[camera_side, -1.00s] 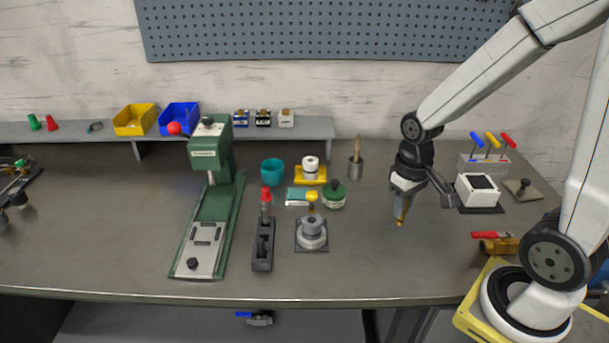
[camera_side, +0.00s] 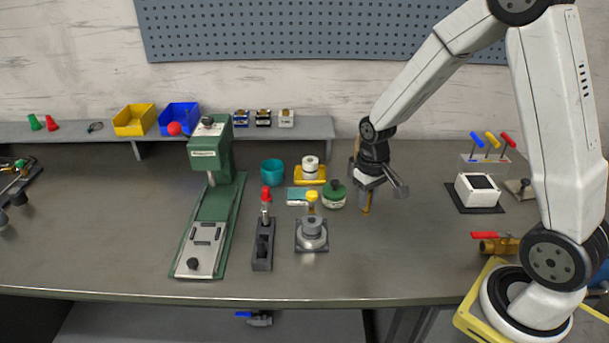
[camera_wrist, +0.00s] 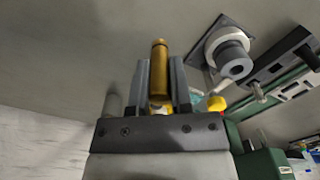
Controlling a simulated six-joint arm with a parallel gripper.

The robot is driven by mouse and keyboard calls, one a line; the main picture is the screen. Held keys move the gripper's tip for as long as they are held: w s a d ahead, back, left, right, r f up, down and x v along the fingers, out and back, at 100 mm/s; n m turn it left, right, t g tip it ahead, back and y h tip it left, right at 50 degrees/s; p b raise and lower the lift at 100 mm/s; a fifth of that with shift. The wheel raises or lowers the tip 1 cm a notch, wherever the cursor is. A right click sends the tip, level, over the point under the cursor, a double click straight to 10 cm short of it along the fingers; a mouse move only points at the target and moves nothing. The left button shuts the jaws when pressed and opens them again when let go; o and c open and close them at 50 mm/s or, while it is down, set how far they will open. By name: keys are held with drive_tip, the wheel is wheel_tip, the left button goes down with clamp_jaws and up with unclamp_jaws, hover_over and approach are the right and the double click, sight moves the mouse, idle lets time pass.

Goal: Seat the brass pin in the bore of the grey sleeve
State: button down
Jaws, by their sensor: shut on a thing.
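The brass pin (camera_side: 366,203) hangs roughly upright from my gripper (camera_side: 367,190), its lower end above the bench. In the wrist view the pin (camera_wrist: 159,72) is clamped between the two fingers of my gripper (camera_wrist: 162,85) and sticks out past their tips. The grey sleeve (camera_side: 312,225) stands on a round flange and dark square plate, left of and nearer the front than my gripper. In the wrist view the sleeve (camera_wrist: 231,53) is at upper right, its dark bore showing in the end face. Pin and sleeve are apart.
A green lidded jar (camera_side: 334,196) stands between my gripper and the sleeve's back side. A dark block with a red-topped tool (camera_side: 264,240) and a green press (camera_side: 212,210) stand left of the sleeve.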

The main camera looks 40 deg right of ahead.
drive_tip(key=shift+w+d+f, duration=0.15)
drive_tip(key=shift+w+f, duration=0.8)
drive_tip(key=shift+f, duration=0.2)
drive_tip(key=shift+w+d+f, duration=0.15)
drive_tip(key=shift+w+f, duration=0.8)
drive_tip(key=shift+f, duration=0.2)
drive_tip(key=shift+w+f, duration=0.15)
drive_tip(key=shift+f, duration=0.05)
drive_tip(key=shift+w+f, duration=0.15)
drive_tip(key=shift+f, duration=1.5)
drive_tip(key=shift+f, duration=0.1)
drive_tip(key=c, duration=0.5)
unclamp_jaws()
drive_tip(key=shift+c, duration=0.2)
